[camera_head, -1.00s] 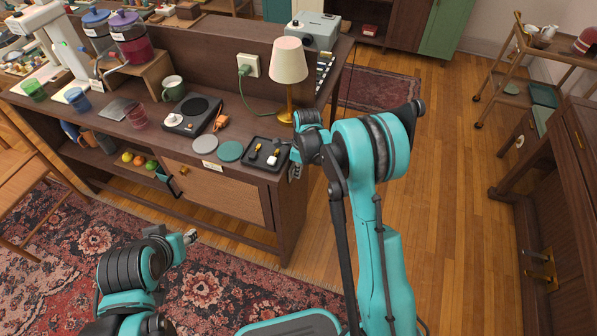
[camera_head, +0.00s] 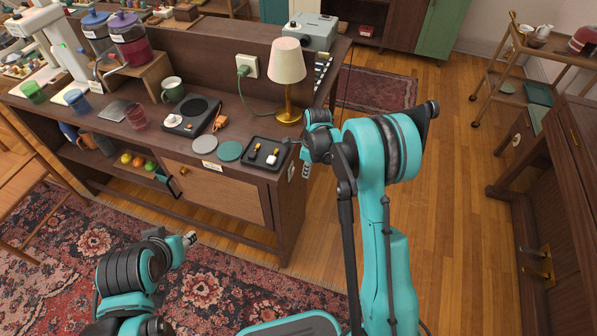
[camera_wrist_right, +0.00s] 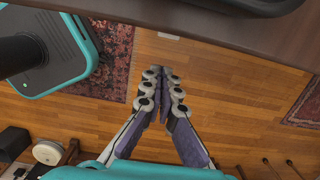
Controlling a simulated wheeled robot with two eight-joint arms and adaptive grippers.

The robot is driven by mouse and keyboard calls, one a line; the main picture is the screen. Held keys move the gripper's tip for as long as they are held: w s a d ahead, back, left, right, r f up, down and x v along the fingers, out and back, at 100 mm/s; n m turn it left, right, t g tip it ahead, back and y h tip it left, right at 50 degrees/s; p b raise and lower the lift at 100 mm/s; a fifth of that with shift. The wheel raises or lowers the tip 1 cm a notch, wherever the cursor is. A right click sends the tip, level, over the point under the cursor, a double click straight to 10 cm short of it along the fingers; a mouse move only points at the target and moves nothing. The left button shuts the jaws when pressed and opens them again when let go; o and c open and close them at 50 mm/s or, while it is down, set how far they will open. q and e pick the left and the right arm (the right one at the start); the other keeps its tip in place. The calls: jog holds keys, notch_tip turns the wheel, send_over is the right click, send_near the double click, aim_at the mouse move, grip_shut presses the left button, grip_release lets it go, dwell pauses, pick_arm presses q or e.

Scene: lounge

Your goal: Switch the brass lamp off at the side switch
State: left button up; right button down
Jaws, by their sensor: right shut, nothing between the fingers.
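The brass lamp (camera_head: 289,115) stands at the right end of the dark wooden counter in the head view, upright under a cream shade (camera_head: 288,62). Its side switch is too small to make out, and I cannot tell whether it is lit. My right gripper (camera_head: 306,172) hangs beside the counter's right end, below and to the right of the lamp, apart from it. In the right wrist view the right gripper (camera_wrist_right: 165,75) is shut and empty above the floor; the lamp is not visible there. My left gripper (camera_head: 191,238) is low over the rug, its jaws unclear.
A black tray (camera_head: 252,163) with small items lies in front of the lamp, near the counter's edge. A hot plate (camera_head: 192,116) and a green mug (camera_head: 173,89) stand further left.

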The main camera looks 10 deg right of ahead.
jog(key=s+d+r+p, duration=0.2)
jog(key=d+r+p, duration=0.1)
jog(key=r, duration=0.6)
jog(key=shift+d+r+p, duration=0.15)
jog(key=shift+r+p, duration=0.05)
jog(key=shift+p, duration=0.35)
jog(key=shift+s, duration=0.1)
jog(key=s+a+r+n+t, duration=0.3)
jog(key=s+r+n, duration=0.9)
jog(key=r, duration=0.1)
jog(key=s+a+r+n+t+h, duration=0.1)
jog(key=s+a+n+t, duration=0.1)
jog(key=s+n, duration=1)
jog(key=shift+n+t, duration=0.4)
jog(key=shift+t, duration=0.4)
